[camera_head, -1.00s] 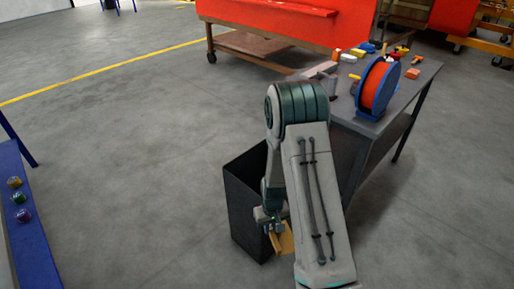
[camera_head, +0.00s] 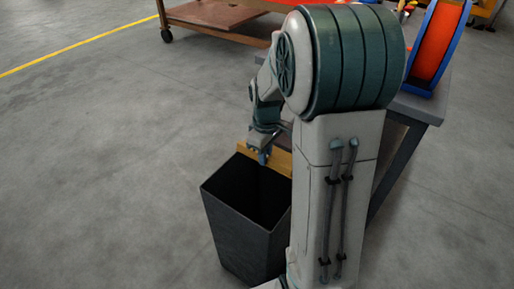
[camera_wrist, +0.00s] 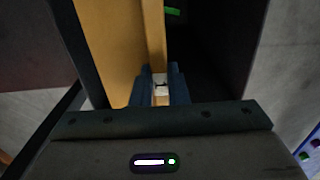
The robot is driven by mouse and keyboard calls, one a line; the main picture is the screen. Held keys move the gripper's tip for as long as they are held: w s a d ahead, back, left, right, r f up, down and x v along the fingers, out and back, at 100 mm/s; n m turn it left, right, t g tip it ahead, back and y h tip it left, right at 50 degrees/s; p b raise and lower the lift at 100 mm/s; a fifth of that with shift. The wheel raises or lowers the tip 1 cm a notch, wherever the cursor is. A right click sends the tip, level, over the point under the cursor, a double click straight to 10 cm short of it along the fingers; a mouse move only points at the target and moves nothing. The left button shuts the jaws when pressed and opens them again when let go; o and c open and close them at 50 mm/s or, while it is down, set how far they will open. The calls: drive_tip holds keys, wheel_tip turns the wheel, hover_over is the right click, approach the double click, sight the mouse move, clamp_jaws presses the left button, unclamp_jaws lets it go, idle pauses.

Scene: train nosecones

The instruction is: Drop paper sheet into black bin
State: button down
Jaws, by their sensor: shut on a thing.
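The black bin (camera_head: 243,238) stands upright and open on the floor, partly hidden by my arm on the right. My gripper (camera_head: 264,157) is over the far part of the bin's opening and is shut on a tan-yellow paper sheet (camera_head: 280,158). The sheet is near the far rim, and my arm hides its right part. In the wrist view, my gripper's fingers (camera_wrist: 160,90) pinch the sheet (camera_wrist: 112,40), with the bin's dark interior (camera_wrist: 207,50) beside it. A small green thing (camera_wrist: 172,12) shows in the dark area.
A grey worktable (camera_head: 418,106) with an orange and blue reel (camera_head: 437,45) stands at the right, partly hidden by my arm. A brown wheeled cart (camera_head: 215,18) is at the back. The floor left of the bin is clear.

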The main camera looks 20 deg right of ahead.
drive_tip(key=shift+f, duration=0.1)
wheel_tip(320, 180, down, 6)
drive_tip(key=b, duration=0.5)
drive_tip(key=shift+r, duration=0.2)
drive_tip(key=c, duration=1.3)
unclamp_jaws()
drive_tip(key=shift+c, duration=0.2)
wheel_tip(320, 180, up, 14)
drive_tip(key=p, duration=0.4)
drive_tip(key=shift+f+p, duration=0.1)
drive_tip(key=shift+p, duration=0.25)
